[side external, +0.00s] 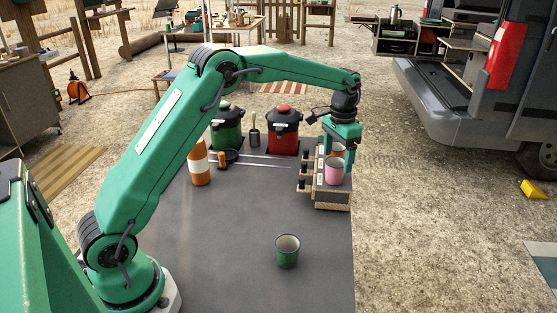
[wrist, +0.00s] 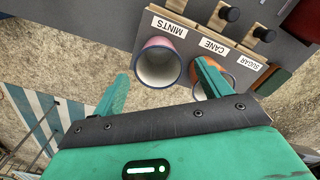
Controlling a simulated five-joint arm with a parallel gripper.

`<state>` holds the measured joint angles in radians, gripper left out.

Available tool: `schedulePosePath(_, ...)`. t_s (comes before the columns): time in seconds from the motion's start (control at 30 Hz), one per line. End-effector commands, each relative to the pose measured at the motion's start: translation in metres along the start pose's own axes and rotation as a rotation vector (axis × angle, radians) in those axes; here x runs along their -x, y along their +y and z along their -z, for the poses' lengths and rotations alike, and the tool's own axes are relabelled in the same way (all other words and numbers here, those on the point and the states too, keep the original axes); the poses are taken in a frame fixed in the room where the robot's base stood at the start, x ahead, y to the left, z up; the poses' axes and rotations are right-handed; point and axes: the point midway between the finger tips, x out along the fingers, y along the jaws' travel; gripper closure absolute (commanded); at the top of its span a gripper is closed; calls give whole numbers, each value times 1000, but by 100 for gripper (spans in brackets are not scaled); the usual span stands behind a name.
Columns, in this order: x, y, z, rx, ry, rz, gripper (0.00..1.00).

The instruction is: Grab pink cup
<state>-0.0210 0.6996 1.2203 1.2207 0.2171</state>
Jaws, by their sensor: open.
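The pink cup (side external: 334,172) stands upright on the near end of a small wooden rack (side external: 332,205) at the table's right edge. In the wrist view the pink cup (wrist: 150,44) shows its open white inside, near the MINTS label. My gripper (side external: 340,150) is above the rack, pointing down and open. In the wrist view my gripper (wrist: 162,69) has one finger on each side of the pink cup's rim, the right finger closer.
A green cup (side external: 288,252) stands alone at the front of the dark table (side external: 220,255). A red pot (side external: 283,135), a green pot (side external: 227,130) and an orange-and-white bottle (side external: 200,165) stand farther back. Black knobs stick out from the rack's left side. The table's middle is clear.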

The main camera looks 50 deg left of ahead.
Motion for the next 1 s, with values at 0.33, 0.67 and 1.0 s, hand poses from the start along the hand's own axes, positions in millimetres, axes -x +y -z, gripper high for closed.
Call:
schedulePosePath(0.33, -36, 1, 0, 0, -3, -1, 23)
schedulePosePath(0.67, -50, 1, 0, 0, -2, 0, 23)
schedulePosePath(1.0, -49, 1, 0, 0, -1, 0, 23)
